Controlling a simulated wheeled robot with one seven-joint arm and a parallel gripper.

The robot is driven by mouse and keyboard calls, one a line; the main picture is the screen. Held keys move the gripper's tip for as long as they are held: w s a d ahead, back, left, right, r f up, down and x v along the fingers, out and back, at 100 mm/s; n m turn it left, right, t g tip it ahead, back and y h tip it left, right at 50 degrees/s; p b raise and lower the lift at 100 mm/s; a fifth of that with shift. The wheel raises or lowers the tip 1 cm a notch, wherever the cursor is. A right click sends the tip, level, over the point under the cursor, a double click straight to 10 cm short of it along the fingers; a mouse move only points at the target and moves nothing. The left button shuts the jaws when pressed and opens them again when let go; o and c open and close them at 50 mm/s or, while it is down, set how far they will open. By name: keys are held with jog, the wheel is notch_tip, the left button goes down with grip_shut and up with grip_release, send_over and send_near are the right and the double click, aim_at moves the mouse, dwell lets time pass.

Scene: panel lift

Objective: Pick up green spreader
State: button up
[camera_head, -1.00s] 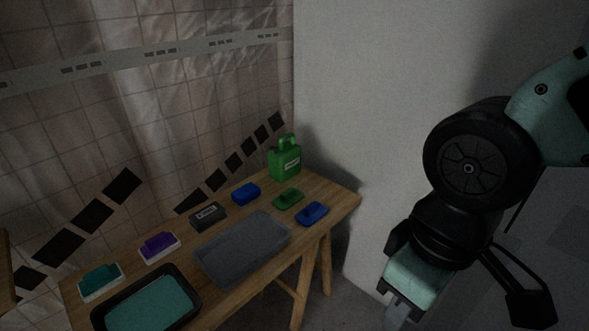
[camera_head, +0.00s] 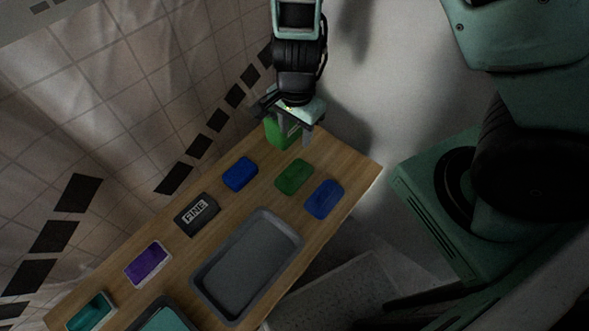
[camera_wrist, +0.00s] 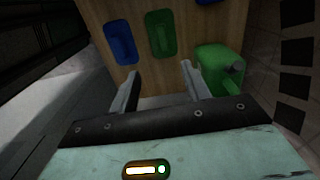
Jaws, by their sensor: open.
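The green spreader (camera_head: 294,177) lies flat on the wooden table, between a blue block and a blue spreader-like tool. In the wrist view, the green spreader (camera_wrist: 161,34) is at the top middle, beyond my fingertips. My gripper (camera_head: 296,138) is above the table's far end, beside and partly in front of the green jug. In the wrist view, my gripper (camera_wrist: 161,72) is open and empty, with its fingers apart and pointing toward the spreader. The gripper is apart from the spreader.
The green jug (camera_head: 279,136) stands close to my gripper and is partly hidden by it. A blue tool (camera_head: 324,199), a blue block (camera_head: 240,174), a dark block marked FINE (camera_head: 197,214) and a grey tray (camera_head: 206,278) are on the table (camera_head: 347,165).

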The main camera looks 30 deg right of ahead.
jog(key=b, duration=0.4)
send_over(294, 170)
jog(key=f, duration=1.1)
jog(key=shift+d+f, duration=0.25)
jog(key=shift+f, duration=0.15)
jog(key=shift+a+f, duration=0.15)
jog(key=shift+f, duration=1.35)
jog(key=shift+a+f, duration=0.1)
jog(key=shift+f, duration=1.35)
grip_shut()
